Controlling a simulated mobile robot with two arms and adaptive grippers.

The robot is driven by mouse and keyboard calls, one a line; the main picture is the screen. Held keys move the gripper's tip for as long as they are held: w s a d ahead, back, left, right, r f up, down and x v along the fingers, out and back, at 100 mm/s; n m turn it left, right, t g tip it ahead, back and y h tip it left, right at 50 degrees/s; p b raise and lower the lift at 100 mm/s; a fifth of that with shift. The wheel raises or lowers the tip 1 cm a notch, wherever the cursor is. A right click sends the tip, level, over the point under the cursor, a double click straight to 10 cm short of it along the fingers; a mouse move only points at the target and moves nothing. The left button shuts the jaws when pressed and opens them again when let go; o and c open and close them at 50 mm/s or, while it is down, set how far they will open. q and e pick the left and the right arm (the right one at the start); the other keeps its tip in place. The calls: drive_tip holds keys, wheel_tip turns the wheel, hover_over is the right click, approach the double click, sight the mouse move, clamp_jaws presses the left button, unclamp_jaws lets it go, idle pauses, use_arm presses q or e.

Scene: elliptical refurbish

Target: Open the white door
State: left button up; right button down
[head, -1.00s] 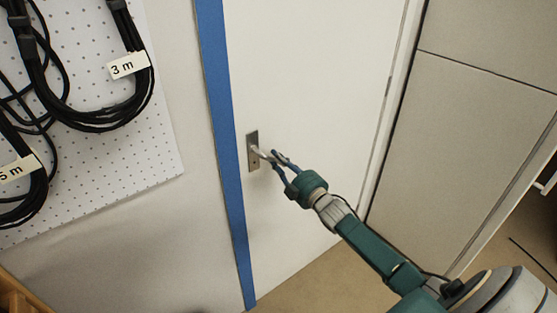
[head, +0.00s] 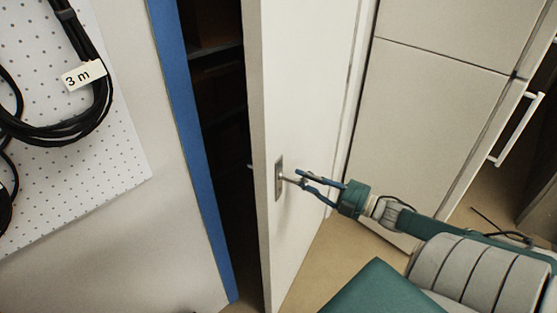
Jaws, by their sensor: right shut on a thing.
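The white door (head: 312,90) stands ajar in the head view, its left edge swung out from the blue frame strip (head: 187,150). A dark gap with shelves shows between them. The door's metal handle (head: 287,179) sits on a small plate near that left edge. My right gripper (head: 303,178) is shut on the handle, its arm coming in from the lower right. The fingers hide part of the handle. My left gripper is not in view.
A pegboard (head: 125,160) with coiled black cables (head: 60,135) hangs on the wall at left. Pale cabinet panels (head: 430,110) stand right of the door, with a white bar handle (head: 515,130) farther right. Tan floor (head: 325,260) shows below the door.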

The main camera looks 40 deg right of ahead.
drive_tip(key=s+d+p, duration=0.1)
drive_tip(key=s+d, duration=0.3)
drive_tip(key=s, duration=0.2)
drive_tip(key=shift+s+d+r, duration=0.25)
drive_tip(key=shift+s+d, duration=0.05)
drive_tip(key=shift+s, duration=0.05)
drive_tip(key=shift+w+a, duration=0.1)
drive_tip(key=c, duration=1.6)
unclamp_jaws()
drive_tip(key=v, duration=1.2)
drive_tip(key=shift+f, duration=0.15)
